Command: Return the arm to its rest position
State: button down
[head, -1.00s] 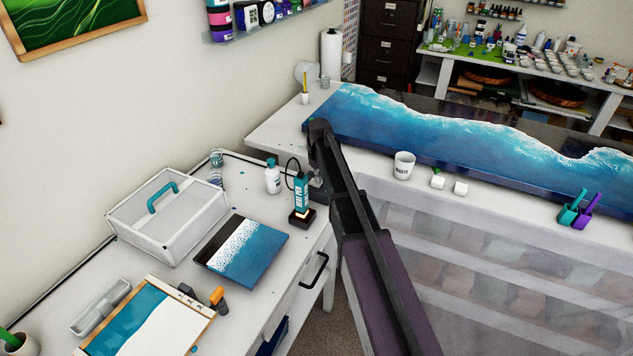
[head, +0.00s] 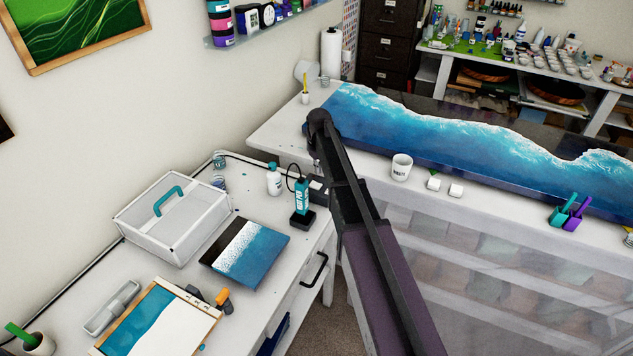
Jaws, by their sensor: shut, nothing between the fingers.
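My arm reaches up from the lower right and bends near the front left corner of the blue resin table (head: 400,122). My gripper (head: 318,188) shows only as a small dark part just right of the teal heat pen (head: 301,196), partly behind my arm. It looks shut and empty; its fingertips are not clear. The heat pen stands upright in its black base (head: 302,220) on the white desk. Whether the gripper touches it I cannot tell.
A white bottle (head: 273,180), a clear case (head: 172,222) and a blue wave panel (head: 245,252) are on the desk.

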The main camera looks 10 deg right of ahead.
jog(key=shift+r, duration=0.45)
dwell(0.3)
jog(key=s+f+m+b, duration=0.1)
jog(key=s+m, duration=0.3)
jog(key=s, duration=2.5)
jog(key=shift+d+f+m, duration=0.25)
jog(key=shift+m, duration=0.15)
